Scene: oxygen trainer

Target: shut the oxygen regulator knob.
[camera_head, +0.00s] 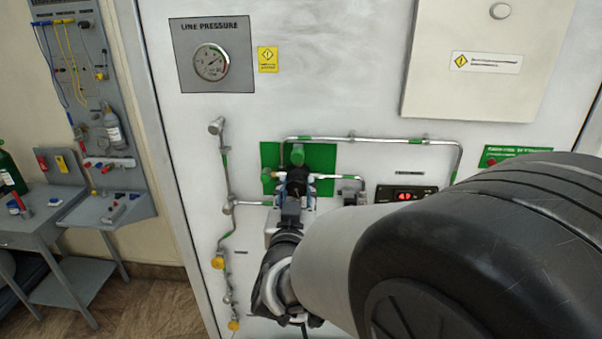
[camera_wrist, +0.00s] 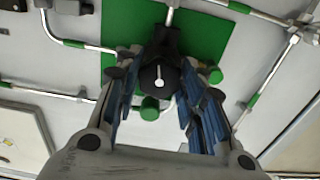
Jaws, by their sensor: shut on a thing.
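The regulator knob (camera_wrist: 160,79) is black with a white pointer mark. In the wrist view it sits between my gripper's two blue-padded fingers, and the pointer lies nearly along the picture's vertical. My gripper (camera_head: 293,188) is shut on the knob, at the green backing plate (camera_head: 325,158) on the white panel. In the head view the knob is mostly hidden behind my gripper. A green fitting (camera_head: 297,156) shows just above it. Another green cap (camera_wrist: 150,108) shows below the knob in the wrist view.
A line pressure gauge (camera_head: 210,63) is at the panel's upper left. Metal pipes (camera_head: 400,141) run around the plate. A small box with red lights (camera_head: 405,196) is to the right. Yellow-knobbed valves (camera_head: 217,262) are at lower left. A grey workbench (camera_head: 40,215) stands at far left.

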